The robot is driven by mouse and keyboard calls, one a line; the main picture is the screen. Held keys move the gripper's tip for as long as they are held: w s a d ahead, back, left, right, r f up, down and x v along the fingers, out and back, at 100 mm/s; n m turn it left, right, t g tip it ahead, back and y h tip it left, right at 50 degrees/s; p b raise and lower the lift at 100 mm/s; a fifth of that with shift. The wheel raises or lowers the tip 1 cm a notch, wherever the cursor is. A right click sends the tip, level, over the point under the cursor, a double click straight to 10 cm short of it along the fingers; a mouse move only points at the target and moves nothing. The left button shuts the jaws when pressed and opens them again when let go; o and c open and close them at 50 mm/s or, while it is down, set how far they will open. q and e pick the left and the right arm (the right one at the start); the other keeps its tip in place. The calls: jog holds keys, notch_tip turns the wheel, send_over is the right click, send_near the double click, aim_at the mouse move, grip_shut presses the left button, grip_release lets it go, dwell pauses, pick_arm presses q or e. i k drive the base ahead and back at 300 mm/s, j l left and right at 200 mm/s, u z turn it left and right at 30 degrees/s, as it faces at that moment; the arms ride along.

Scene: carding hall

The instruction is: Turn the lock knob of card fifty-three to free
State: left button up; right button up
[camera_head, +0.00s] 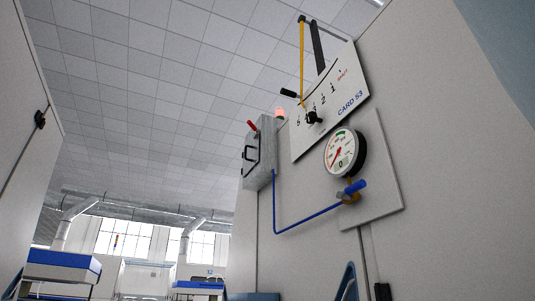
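A white panel marked CARD 53 (331,101) is mounted high on the grey machine wall at the right, seen from below and tilted in the picture. It carries a curved scale with small numbers. A black knob (313,117) sits at the lower left of the scale. I cannot read its setting or tell for certain that it is the lock knob. A lever with a black handle (289,94) sticks out to the left of the panel, beside a yellow bar (302,60) and a dark bar (317,46). Neither of my grippers is in view.
Below the panel are a round gauge (345,153) and a blue-handled valve (354,189) with a blue pipe (308,221). A grey box (258,155) with a red lever stands left, near a red lamp (280,113). Blue-and-white machines (61,267) stand at far left.

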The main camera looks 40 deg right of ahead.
aim_at(312, 117)
jog(key=i+z, duration=0.15)
jog(key=i, duration=0.3)
jog(key=i+j+z, duration=0.2)
jog(key=i, duration=0.2)
jog(key=i+j+z, duration=0.15)
jog(key=i, duration=0.3)
jog(key=i+j+z, duration=0.15)
jog(key=i+z, duration=0.15)
jog(key=z, duration=0.15)
jog(key=i+j+z, duration=0.2)
jog(key=z, duration=0.3)
jog(key=i+j+z, duration=0.25)
jog(key=z, duration=0.2)
jog(key=i+j+z, duration=0.1)
jog(key=j+z, duration=0.35)
